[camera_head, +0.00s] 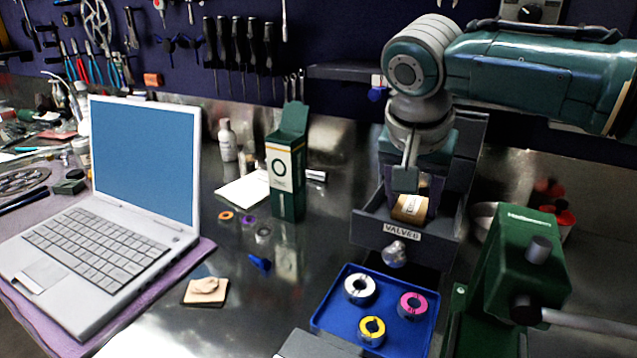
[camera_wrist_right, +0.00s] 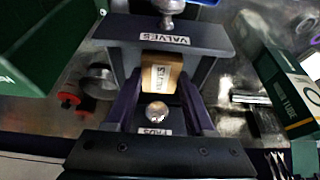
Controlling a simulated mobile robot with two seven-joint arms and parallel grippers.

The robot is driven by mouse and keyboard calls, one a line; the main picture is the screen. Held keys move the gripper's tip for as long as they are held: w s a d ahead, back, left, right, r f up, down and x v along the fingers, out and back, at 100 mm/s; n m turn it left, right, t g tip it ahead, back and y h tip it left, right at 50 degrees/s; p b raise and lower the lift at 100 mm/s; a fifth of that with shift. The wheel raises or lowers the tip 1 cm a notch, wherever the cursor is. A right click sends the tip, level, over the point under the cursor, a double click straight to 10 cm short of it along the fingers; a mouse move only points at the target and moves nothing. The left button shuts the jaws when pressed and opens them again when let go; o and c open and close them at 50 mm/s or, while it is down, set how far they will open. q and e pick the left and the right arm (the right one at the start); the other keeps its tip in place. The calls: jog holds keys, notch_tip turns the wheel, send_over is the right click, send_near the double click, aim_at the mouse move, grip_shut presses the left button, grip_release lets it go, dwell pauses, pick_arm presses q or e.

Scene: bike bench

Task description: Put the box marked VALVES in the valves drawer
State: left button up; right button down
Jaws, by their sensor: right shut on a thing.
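The small tan box marked VALVES (camera_head: 410,208) sits inside the pulled-out grey drawer, just behind its front. The drawer front (camera_head: 372,229) carries a VALVES label and a round knob. My right gripper (camera_head: 412,190) reaches down into the drawer from above and is shut on the box. The right wrist view shows the box (camera_wrist_right: 161,76) between the two dark fingers, with its lettering facing up, and the labelled drawer front (camera_wrist_right: 205,37) beyond. I cannot tell whether the box touches the drawer floor. My left gripper is not in view.
A blue tray (camera_head: 326,318) with several coloured rings lies below the drawer. A tall green carton (camera_head: 286,170) and an open laptop (camera_head: 145,160) stand to the left. A second, labelled knob (camera_wrist_right: 157,111) shows below the box.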

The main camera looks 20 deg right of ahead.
jog(key=shift+f, duration=1)
jog(key=shift+f, duration=0.15)
jog(key=shift+c, duration=1.3)
grip_release()
jog(key=shift+a+r, duration=0.15)
jog(key=shift+r, duration=0.4)
jog(key=p+v, duration=0.1)
jog(key=v, duration=1)
jog(key=shift+s+p, duration=0.2)
jog(key=shift+p, duration=0.2)
